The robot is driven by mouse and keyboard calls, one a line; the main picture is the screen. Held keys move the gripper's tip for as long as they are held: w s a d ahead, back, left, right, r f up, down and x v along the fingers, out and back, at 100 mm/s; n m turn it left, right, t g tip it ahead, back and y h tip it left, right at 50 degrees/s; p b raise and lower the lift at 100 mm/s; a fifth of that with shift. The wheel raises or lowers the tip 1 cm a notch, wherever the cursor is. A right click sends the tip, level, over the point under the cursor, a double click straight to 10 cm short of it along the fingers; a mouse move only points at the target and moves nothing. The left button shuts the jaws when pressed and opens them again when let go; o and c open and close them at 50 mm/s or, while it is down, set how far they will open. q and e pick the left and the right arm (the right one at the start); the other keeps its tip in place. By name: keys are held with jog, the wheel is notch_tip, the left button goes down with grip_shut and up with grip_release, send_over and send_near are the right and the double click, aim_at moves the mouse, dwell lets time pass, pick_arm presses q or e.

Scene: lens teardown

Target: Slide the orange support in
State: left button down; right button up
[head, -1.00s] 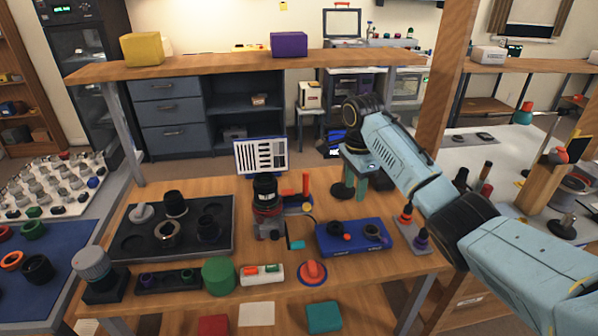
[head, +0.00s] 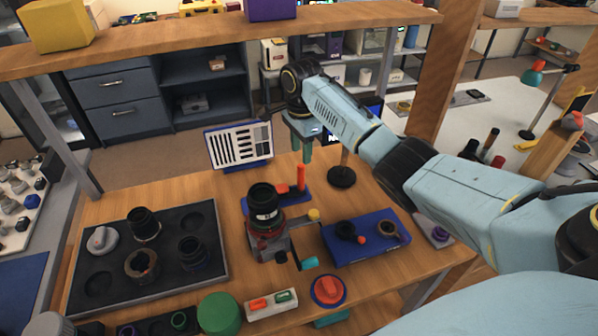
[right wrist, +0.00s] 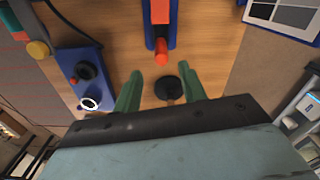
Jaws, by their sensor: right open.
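The orange support (head: 300,177) stands as an orange upright with a flat orange part on a blue rail (head: 305,199), behind the black lens (head: 263,202) in its red and grey holder (head: 268,243). In the right wrist view the orange support (right wrist: 161,38) is ahead of my fingertips, roughly in line with the gap between them. My right gripper (head: 301,150) is open, its green fingers pointing down, just behind the orange upright in the head view. The right wrist view shows the gripper (right wrist: 161,76) empty between its fingers. My left gripper is not in view.
A black round base (head: 342,178) stands right of the fingers. A blue tray (head: 352,254) with small parts lies front right. A black tray (head: 90,279) of lens parts is at left. A striped chart (head: 240,146) stands behind the lens.

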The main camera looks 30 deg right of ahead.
aim_at(301, 166)
notch_tip(301, 166, down, 9)
jog(key=shift+r+b, duration=0.15)
jog(key=shift+b, duration=0.65)
jog(key=shift+f, duration=0.2)
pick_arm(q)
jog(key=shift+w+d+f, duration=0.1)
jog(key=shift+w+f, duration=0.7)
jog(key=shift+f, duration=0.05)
pick_arm(e)
jog(key=shift+w, duration=0.1)
grip_shut()
